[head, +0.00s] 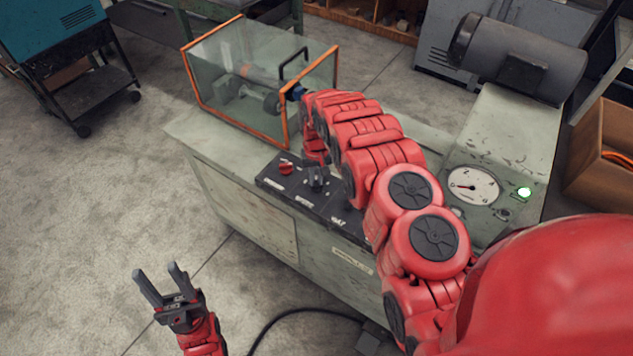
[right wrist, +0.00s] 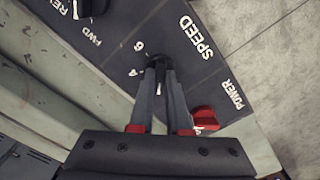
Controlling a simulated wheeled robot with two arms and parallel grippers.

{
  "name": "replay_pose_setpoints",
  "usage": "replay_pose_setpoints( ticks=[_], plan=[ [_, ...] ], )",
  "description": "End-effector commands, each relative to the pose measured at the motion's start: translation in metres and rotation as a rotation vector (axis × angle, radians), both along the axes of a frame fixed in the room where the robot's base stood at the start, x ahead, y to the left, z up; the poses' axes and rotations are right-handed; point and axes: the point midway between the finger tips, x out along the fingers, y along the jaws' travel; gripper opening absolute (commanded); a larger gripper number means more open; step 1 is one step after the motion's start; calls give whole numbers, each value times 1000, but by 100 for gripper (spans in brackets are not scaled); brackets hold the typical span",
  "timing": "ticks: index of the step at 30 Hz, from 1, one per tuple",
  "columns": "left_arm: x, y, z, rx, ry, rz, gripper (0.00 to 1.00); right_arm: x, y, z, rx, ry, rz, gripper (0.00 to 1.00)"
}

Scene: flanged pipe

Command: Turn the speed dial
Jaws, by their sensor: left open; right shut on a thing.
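The control panel (head: 268,184) is a dark strip on the front edge of the grey-green machine. In the right wrist view the black speed dial (right wrist: 158,70) with a white pointer mark sits beside the SPEED label, with the digits 4 and 6 showing next to it. My right gripper (head: 316,184) is shut on this dial; its fingers (right wrist: 160,68) reach it from above and hide part of it. My left gripper (head: 162,276) is open and empty over the floor at the lower left.
A red power knob (head: 285,168) is close beside the right gripper; a dark direction knob (right wrist: 88,8) is on the other side. An orange-framed glass guard (head: 215,95) stands behind. A dial gauge (head: 472,187) and a lit green lamp (head: 524,192) are at right.

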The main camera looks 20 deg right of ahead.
Motion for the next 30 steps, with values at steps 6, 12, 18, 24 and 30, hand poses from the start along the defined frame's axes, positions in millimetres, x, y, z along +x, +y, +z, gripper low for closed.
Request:
replay_pose_setpoints(
  ticks=[6, 12, 18, 24, 30],
  plan=[
    [0, 0, -16, 0, 0, 0, 50, 0, 1, -2, 1, 0, -133, 0],
    [0, 0, -22, 0, 0, 0, 50, -1, 0, -2, 2, 2, -207, 0],
    [0, 0, -24, 0, 0, 0, 50, -1, 0, -1, 1, 3, -238, 0],
    [0, 0, -24, 0, 0, 0, 50, -1, 0, -1, 1, 3, -242, 0],
    [0, 0, -24, 0, 0, 0, 50, -1, 0, -1, 1, 3, -241, 0]
  ],
)
